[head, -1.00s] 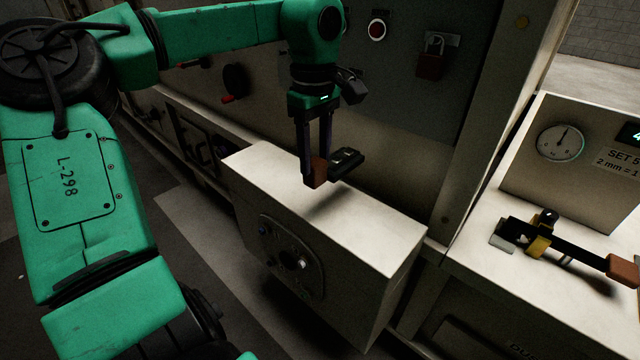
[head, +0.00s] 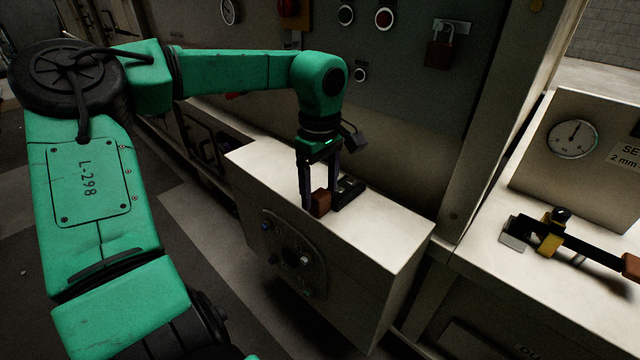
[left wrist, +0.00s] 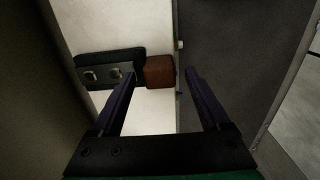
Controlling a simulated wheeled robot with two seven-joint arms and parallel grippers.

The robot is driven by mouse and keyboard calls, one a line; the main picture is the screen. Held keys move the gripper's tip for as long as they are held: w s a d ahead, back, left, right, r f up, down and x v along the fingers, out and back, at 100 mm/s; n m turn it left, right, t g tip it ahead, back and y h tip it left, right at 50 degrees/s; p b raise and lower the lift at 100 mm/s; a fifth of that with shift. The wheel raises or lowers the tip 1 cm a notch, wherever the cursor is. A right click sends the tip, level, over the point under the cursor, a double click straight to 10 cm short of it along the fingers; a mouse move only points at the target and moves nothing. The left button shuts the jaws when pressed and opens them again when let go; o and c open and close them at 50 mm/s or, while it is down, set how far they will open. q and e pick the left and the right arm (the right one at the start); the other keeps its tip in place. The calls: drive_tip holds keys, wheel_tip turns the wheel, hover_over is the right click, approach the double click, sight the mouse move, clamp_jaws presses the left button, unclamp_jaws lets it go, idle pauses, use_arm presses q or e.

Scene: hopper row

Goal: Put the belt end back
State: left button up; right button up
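The belt end appears to be a dark strip (head: 350,188) with a red-brown block (head: 321,203) at one end; I cannot be sure of its name. It rests on top of a pale box (head: 385,240). In the left wrist view, gaps show between the fingers (left wrist: 160,74) and the block. My right gripper is not in view.
A cabinet panel (head: 400,90) with buttons and a red padlock (head: 440,50) stands behind the box. On the right bench (head: 490,265) lies a black bar tool (head: 575,243) with a yellow slide, near a dial gauge (head: 573,139). The box top's right part is bare.

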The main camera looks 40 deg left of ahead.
use_arm(q)
drive_tip(key=shift+r, duration=0.15)
wheel_tip(320, 180, up, 12)
drive_tip(key=p, duration=0.3)
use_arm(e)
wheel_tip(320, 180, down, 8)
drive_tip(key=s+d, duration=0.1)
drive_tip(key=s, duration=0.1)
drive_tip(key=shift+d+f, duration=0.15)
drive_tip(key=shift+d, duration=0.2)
